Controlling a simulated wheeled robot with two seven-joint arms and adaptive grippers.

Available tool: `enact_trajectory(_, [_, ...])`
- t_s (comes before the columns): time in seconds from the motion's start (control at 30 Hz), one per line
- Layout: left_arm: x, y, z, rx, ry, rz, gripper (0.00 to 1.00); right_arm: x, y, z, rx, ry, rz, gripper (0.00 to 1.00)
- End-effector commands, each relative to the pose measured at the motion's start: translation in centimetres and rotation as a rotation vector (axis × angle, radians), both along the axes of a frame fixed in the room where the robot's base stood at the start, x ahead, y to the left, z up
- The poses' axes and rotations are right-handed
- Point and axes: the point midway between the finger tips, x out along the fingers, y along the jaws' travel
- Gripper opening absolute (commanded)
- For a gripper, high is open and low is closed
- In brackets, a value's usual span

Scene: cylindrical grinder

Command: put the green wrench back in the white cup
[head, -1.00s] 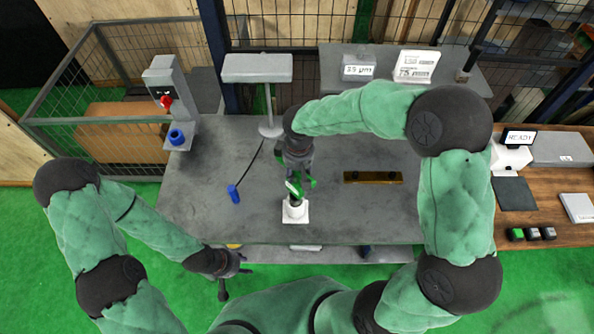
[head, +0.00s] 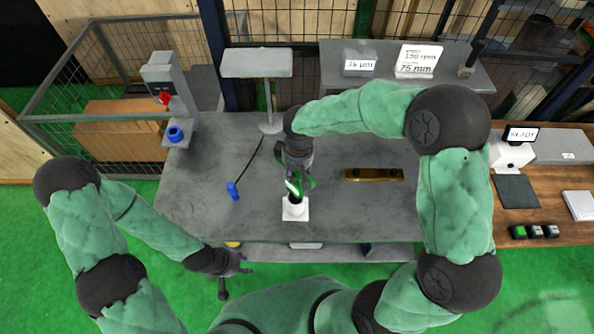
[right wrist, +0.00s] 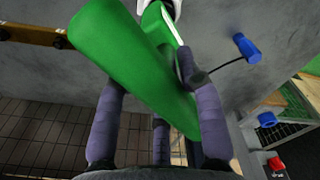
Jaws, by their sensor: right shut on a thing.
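The green wrench (head: 293,187) is held by my right gripper (head: 299,180) just above the white cup (head: 295,210) on the grey table. In the head view its lower end is over or at the cup's mouth; I cannot tell whether it is inside. In the right wrist view the wrench (right wrist: 140,65) lies large and slanted between the purple-grey fingers (right wrist: 160,110), and a white part of the cup (right wrist: 160,6) shows at the top edge. My left gripper (head: 238,270) hangs off the table's front edge, away from the cup; its fingers are too small to read.
A blue handle (head: 233,191) on a dark cord lies left of the cup. A brass bar (head: 373,175) lies to the right. A grey lamp-like stand (head: 269,125) rises behind. A grey post with a red knob (head: 165,99) stands at the left. Table around the cup is clear.

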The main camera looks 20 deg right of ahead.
Motion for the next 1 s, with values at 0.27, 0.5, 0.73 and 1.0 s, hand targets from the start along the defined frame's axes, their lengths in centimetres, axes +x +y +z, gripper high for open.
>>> enact_trajectory(0.27, [0.0,0.0,-0.5,0.0,0.0,0.0,0.4,0.1,0.0,-0.5,0.0,-0.002,-0.001,0.0])
enact_trajectory(0.5, [0.0,0.0,-0.9,0.0,0.0,0.0,0.4,0.1,0.0,-1.0,0.0,-0.002,-0.001,0.0])
enact_trajectory(0.73, [0.0,0.0,-1.3,0.0,0.0,0.0,0.4,0.1,0.0,-1.5,0.001,-0.003,-0.001,0.0])
enact_trajectory(1.0, [0.0,0.0,-1.7,0.0,0.0,0.0,0.4,0.1,0.0,-2.0,0.001,-0.003,-0.001,0.0])
